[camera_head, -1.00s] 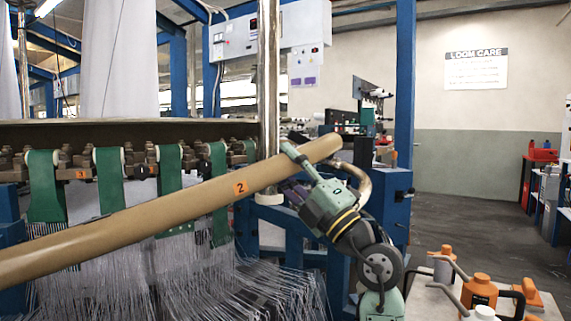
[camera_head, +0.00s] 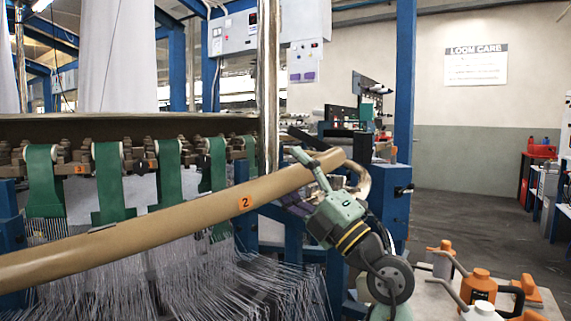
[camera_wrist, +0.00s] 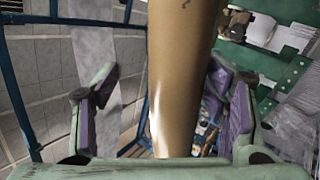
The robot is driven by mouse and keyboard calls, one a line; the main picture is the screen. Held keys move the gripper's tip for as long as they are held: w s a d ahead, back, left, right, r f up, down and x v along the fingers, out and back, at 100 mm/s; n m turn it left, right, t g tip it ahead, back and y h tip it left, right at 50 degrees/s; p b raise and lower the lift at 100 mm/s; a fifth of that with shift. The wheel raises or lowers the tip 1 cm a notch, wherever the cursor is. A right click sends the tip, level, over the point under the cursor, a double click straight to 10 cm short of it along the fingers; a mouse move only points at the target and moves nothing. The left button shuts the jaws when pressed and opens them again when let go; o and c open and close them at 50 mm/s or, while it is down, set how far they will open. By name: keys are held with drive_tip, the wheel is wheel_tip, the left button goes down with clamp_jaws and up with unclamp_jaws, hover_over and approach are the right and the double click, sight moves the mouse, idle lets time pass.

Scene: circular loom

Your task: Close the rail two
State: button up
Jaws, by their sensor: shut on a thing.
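The rail two is a long tan tube (camera_head: 150,232) with an orange label "2" (camera_head: 245,203). It slants from the lower left up to the right in the head view, in front of the loom. My gripper (camera_head: 312,170) is at the tube's upper right end, with its fingers around it. In the wrist view the tube (camera_wrist: 181,70) runs between the two purple-padded fingers of my gripper (camera_wrist: 160,105). A gap shows on the left side there; contact on the tube's far side is hidden.
Green straps (camera_head: 168,172) and loose white threads (camera_head: 200,270) lie behind and below the tube. A chrome post (camera_head: 268,90) and a blue column (camera_head: 404,80) stand nearby. Orange and grey oil cans (camera_head: 480,288) stand on a table at the lower right.

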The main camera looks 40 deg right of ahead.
drive_tip(key=r+v, duration=0.1)
drive_tip(key=v, duration=0.8)
drive_tip(key=shift+s+d, duration=0.15)
drive_tip(key=shift+s, duration=0.25)
drive_tip(key=shift+f, duration=0.1)
